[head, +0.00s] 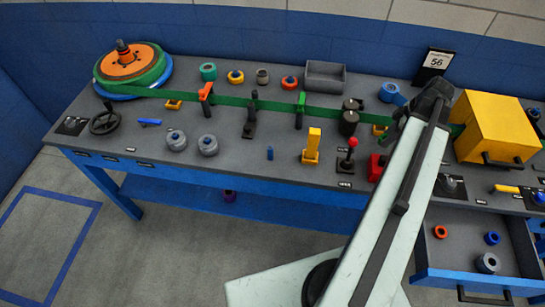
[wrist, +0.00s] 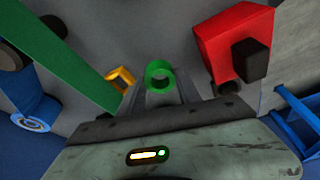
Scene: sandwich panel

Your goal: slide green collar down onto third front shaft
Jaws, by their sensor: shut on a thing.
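In the head view my arm reaches over the right part of the bench and hides the gripper and the held collar. I cannot pick out the third front shaft in either view.
A green belt (wrist: 62,64) runs left of the collar, a yellow bracket (wrist: 120,78) is close by, and a red block (wrist: 228,45) with a black knob stands to the right. A yellow box (head: 490,122) and an open drawer (head: 465,260) lie right of my arm.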

